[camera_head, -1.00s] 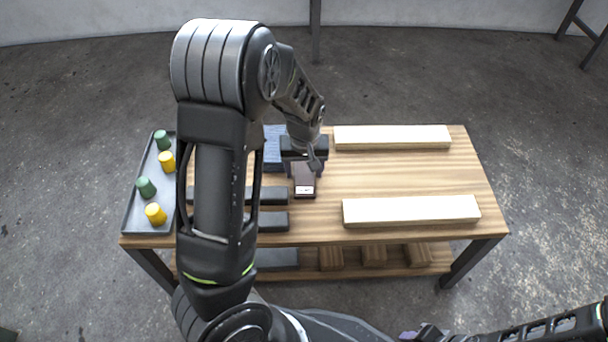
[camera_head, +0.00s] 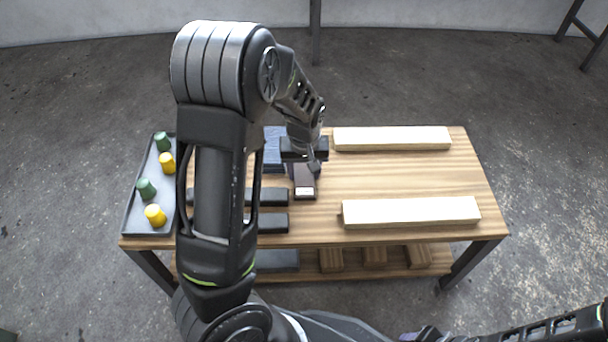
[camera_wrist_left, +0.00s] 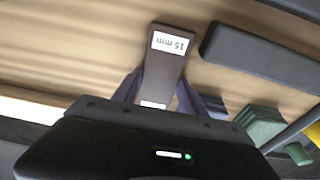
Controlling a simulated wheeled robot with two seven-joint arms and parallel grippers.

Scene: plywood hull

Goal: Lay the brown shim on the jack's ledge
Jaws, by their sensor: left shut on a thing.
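The brown shim (camera_head: 304,181) is a flat dark-brown piece with a white label near one end. In the left wrist view the shim (camera_wrist_left: 163,75) carries a "15 mm" label. My left gripper (camera_head: 304,168) is shut on it over the table, with one finger on each side in the left wrist view (camera_wrist_left: 157,92). Whether the shim touches anything beneath is unclear. I cannot make out the jack or its ledge for certain; my left arm covers part of the table's left side. My right gripper (camera_head: 415,336) shows only partly at the bottom edge, its jaws unclear.
Two pale wooden bars (camera_head: 392,138) (camera_head: 411,211) lie on the right of the wooden table (camera_head: 405,175). Dark bars (camera_head: 271,222) and a blue item (camera_head: 273,148) lie left of the shim. A grey tray (camera_head: 138,208) at far left holds green and yellow cylinders.

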